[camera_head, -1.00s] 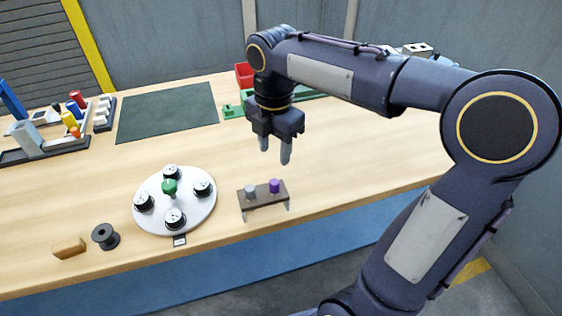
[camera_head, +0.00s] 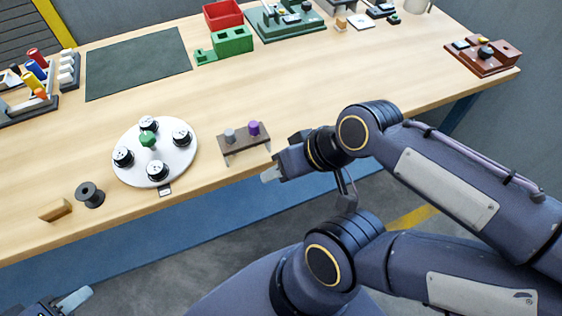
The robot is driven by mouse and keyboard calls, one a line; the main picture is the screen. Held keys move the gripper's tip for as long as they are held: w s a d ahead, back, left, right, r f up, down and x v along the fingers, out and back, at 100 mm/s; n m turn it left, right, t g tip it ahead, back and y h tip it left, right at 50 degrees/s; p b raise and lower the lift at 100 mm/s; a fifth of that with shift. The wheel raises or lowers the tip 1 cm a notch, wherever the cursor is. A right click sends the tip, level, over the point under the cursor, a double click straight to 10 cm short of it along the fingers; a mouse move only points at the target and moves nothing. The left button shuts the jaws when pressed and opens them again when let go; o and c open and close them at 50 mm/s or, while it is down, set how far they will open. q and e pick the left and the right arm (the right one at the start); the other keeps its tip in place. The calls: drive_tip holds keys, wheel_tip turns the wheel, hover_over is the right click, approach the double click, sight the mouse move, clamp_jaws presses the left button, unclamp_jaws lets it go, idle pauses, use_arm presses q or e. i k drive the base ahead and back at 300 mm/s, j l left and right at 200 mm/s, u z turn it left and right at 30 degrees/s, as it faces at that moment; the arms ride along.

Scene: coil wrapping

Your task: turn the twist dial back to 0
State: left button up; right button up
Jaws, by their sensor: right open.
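A round white plate (camera_head: 180,163) lies on the table at left-centre. It carries several black dials with white faces: back dial (camera_head: 148,124), right dial (camera_head: 181,136), left dial (camera_head: 123,156) and front dial (camera_head: 157,171). A green knob (camera_head: 148,140) stands at its middle. I cannot tell which one is the twist dial, and the dial marks are too small to read. My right gripper (camera_head: 271,174) is open and empty by the table's front edge, right of the plate and apart from it. My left gripper (camera_head: 75,299) just shows at the bottom left, off the table; its opening is unclear.
A small brown stand (camera_head: 245,146) with a grey and a purple peg is between plate and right gripper. A black spool (camera_head: 89,194) and a wooden block (camera_head: 55,210) lie front left. A dark green mat (camera_head: 140,62) and a red bin (camera_head: 222,14) are behind.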

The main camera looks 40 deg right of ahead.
sight(484, 52)
drive_tip(key=z, duration=2.6)
drive_tip(key=i+u, duration=0.1)
drive_tip(key=u, duration=0.7)
drive_tip(key=i+l+u, duration=0.25)
drive_tip(key=l+u, duration=0.25)
drive_tip(key=i+l+u, duration=0.15)
drive_tip(key=l+u, duration=0.4)
drive_tip(key=l, duration=0.15)
drive_tip(key=i+l, duration=0.1)
drive_tip(key=l, duration=0.4)
drive_tip(key=i+l, duration=0.1)
drive_tip(key=l, duration=0.4)
drive_tip(key=i+l+u, duration=0.1)
drive_tip(key=l, duration=0.4)
drive_tip(key=i+l, duration=0.1)
drive_tip(key=l, duration=0.45)
